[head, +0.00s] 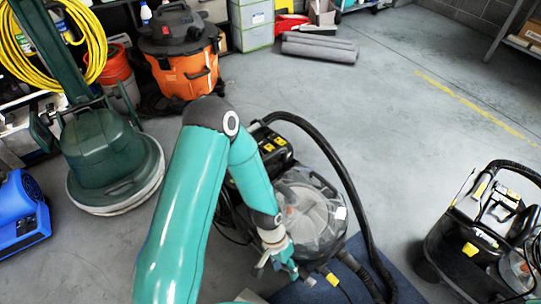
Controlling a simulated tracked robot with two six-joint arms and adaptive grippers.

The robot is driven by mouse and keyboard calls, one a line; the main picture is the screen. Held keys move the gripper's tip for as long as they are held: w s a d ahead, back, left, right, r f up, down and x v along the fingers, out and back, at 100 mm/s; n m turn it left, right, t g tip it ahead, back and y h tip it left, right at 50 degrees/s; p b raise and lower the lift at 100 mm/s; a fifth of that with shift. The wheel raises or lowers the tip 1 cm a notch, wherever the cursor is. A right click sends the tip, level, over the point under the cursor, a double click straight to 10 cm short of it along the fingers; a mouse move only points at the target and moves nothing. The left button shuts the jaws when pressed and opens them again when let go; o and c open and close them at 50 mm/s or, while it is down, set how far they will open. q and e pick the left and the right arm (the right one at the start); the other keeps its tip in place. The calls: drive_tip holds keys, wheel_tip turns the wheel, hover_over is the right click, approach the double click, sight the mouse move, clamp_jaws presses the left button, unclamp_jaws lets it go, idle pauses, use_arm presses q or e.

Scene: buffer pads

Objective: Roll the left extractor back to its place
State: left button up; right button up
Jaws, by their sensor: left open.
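The left extractor (318,208), a black machine with a clear domed tank, yellow labels and a thick black hose, stands in the lower middle of the head view. My left arm covers part of its left side. My left gripper (281,266) is open at the near left edge of the clear tank, in front of the machine. Whether it touches the extractor I cannot tell. A second, similar extractor (470,250) with yellow parts stands at the right edge. My right gripper is not in view.
A dark blue mat (405,290) lies at the bottom. A green floor machine (105,155), a blue blower (22,215) and an orange vacuum (185,65) stand at the left. Grey rolls (320,47) lie at the back. Concrete floor is clear between the two extractors and beyond.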

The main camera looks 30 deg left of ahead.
use_arm(q)
drive_tip(key=w+a+r, duration=0.1)
drive_tip(key=w, duration=0.1)
drive_tip(key=w+a+r+m+y, duration=0.1)
drive_tip(key=w+a, duration=0.1)
drive_tip(key=w+a+r+m+g, duration=0.1)
drive_tip(key=w+a, duration=0.1)
drive_tip(key=shift+r+y+p, duration=0.3)
drive_tip(key=shift+p, duration=0.1)
drive_tip(key=w+a+r+m+t+y+p, duration=0.1)
drive_tip(key=w+a+r, duration=0.2)
drive_tip(key=w+r, duration=0.15)
drive_tip(key=w+a+r+t+y+p, duration=0.1)
drive_tip(key=w+a+r, duration=0.25)
drive_tip(key=w, duration=0.25)
drive_tip(key=t+y, duration=0.1)
drive_tip(key=y, duration=0.2)
approach(269, 156)
drive_tip(key=b+x, duration=0.3)
drive_tip(key=x, duration=0.6)
drive_tip(key=shift+a+f, duration=0.15)
drive_tip(key=shift+f, duration=0.15)
